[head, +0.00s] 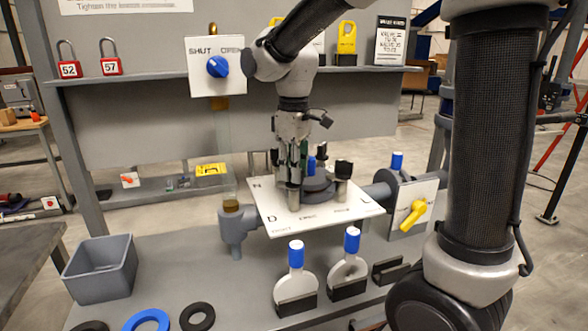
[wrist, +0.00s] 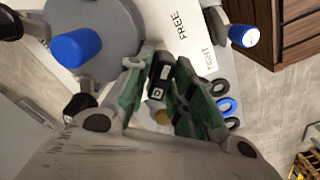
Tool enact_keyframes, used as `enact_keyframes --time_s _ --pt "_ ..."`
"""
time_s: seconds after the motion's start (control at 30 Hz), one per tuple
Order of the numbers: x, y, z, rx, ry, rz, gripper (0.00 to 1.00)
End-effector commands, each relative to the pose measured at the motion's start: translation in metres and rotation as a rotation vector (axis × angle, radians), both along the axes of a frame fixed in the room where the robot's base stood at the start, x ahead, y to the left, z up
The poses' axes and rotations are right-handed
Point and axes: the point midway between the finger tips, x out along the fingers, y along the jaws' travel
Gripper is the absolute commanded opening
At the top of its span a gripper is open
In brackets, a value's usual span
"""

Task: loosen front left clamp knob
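The filter housing (head: 318,190) stands on a white plate (head: 345,208) with black-topped clamp knobs on metal posts around it. My gripper (head: 291,180) points down over the front left post (head: 293,202) and hides that clamp's knob in the head view. In the wrist view, the black knob (wrist: 160,72) with a small "D" tag sits between the two fingertips (wrist: 162,70). The fingers flank it closely. I cannot tell whether both touch it. The words "FREE" and "TIGHT" show on the plate beside it. A blue-topped part (wrist: 76,47) of the housing is close to the left finger.
Another clamp knob (head: 343,167) stands to the right of my gripper. A yellow lever (head: 413,215) is at right. A grey bin (head: 101,268) and rings (head: 147,320) lie at front left.

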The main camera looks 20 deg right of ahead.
Motion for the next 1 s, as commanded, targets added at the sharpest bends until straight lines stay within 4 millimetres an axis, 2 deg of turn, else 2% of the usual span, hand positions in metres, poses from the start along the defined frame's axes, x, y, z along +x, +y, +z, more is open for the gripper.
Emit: enact_keyframes --time_s 0.33,0.47,0.8,1.0 --pt "0.000 0.000 0.000 0.000 0.001 -0.001 0.38" --pt "0.000 0.000 0.010 0.001 0.001 -0.001 0.38" --pt "0.000 0.000 0.082 0.001 -0.002 -0.001 0.38" --pt "0.000 0.000 0.112 0.000 0.000 -0.001 0.38"
